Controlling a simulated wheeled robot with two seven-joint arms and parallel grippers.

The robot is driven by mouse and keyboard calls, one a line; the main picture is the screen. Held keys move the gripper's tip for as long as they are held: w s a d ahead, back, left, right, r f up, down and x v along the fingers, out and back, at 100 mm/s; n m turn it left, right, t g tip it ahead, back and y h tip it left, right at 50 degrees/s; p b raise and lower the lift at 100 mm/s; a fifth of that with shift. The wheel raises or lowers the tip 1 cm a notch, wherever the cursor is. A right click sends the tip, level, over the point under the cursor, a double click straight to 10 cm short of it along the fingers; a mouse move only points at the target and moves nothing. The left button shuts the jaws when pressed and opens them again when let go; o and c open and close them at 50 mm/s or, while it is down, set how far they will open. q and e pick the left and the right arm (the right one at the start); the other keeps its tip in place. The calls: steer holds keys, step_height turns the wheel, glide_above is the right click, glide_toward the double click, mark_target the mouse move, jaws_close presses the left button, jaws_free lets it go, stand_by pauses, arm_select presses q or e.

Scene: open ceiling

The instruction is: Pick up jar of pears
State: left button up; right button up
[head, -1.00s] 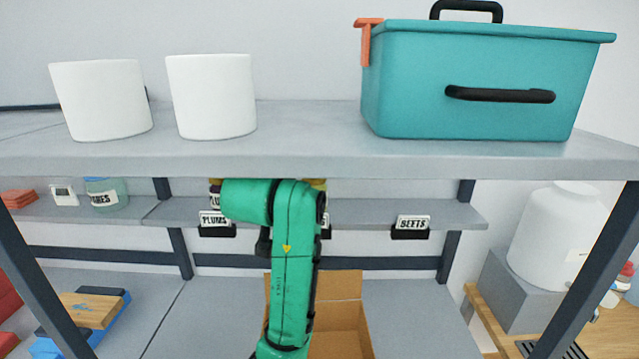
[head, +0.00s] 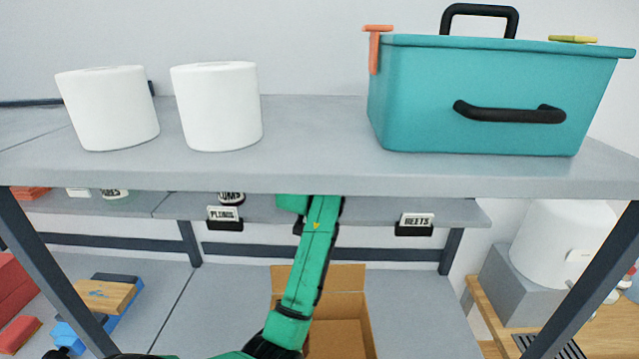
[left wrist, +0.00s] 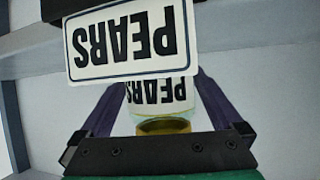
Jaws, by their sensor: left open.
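In the left wrist view, which looks upside down, the jar of pears (left wrist: 165,108) stands between the two fingers of my left gripper (left wrist: 163,84). Its white label reads PEARS, and a yellowish end of the jar shows near the gripper's base. The gripper is open, with one finger on each side of the jar; I cannot tell whether either touches it. A white PEARS sign (left wrist: 125,42) covers part of the jar. In the head view, the upper shelf hides the left gripper and the jar. My right gripper is not in view.
A PLUMS jar (head: 231,198) and PLUMS sign (head: 222,214) are left of my arm; a BEETS sign (head: 416,221) is right. The upper shelf (head: 310,176) holds two white cylinders and a teal bin (head: 490,100). An open cardboard box (head: 338,338) sits below.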

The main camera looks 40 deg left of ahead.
arm_select(q)
steer(key=c, duration=1.4)
jaws_close()
steer(key=shift+w+r, duration=0.1)
steer(key=shift+r, duration=0.05)
